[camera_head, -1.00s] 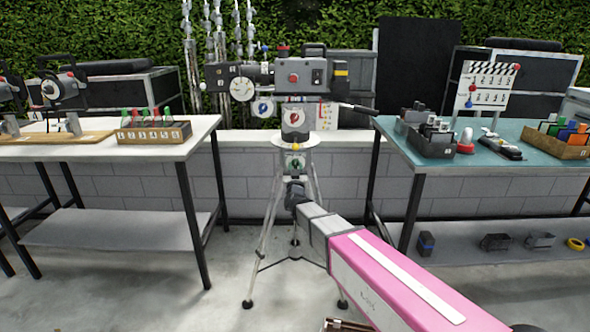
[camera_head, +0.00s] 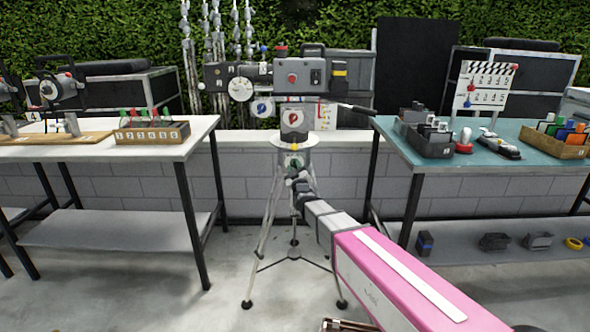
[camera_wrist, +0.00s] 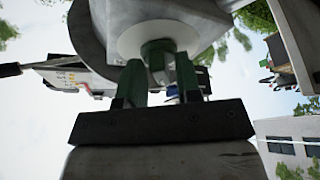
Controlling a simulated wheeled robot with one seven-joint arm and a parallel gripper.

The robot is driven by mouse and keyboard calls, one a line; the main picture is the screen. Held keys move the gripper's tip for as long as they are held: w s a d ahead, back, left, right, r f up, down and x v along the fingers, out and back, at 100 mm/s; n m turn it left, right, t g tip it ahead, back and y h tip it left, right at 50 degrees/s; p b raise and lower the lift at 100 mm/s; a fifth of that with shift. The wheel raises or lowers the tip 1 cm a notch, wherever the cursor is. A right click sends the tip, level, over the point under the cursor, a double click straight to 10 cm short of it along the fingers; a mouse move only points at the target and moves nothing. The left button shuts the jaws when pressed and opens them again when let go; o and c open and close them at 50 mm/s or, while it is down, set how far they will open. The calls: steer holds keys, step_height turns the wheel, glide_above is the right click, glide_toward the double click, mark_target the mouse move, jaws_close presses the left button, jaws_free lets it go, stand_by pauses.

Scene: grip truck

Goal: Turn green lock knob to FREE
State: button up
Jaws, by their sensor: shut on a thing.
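The green lock knob (camera_head: 294,162) is on the plate below the tripod head, under the camera rig. In the wrist view the knob (camera_wrist: 158,48) stands out from a pale round disc, its end between my two fingers. My gripper (camera_wrist: 159,72) is shut on it, one finger on each side. In the head view my gripper (camera_head: 298,177) reaches up to the plate from below and hides part of the knob. The knob's pointer and any FREE marking are too small or hidden to read.
The tripod (camera_head: 268,218) stands on the concrete floor between a white table (camera_head: 70,148) at left and a teal table (camera_head: 400,160) at right. The rig's pan handle (camera_head: 355,108) sticks out to the right.

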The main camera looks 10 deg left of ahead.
steer(key=o, duration=0.6)
steer(key=shift+w, duration=0.1)
steer(key=v, duration=1)
steer(key=shift+s, duration=0.4)
steer(key=shift+d+f, duration=0.1)
steer(key=shift+f, duration=0.05)
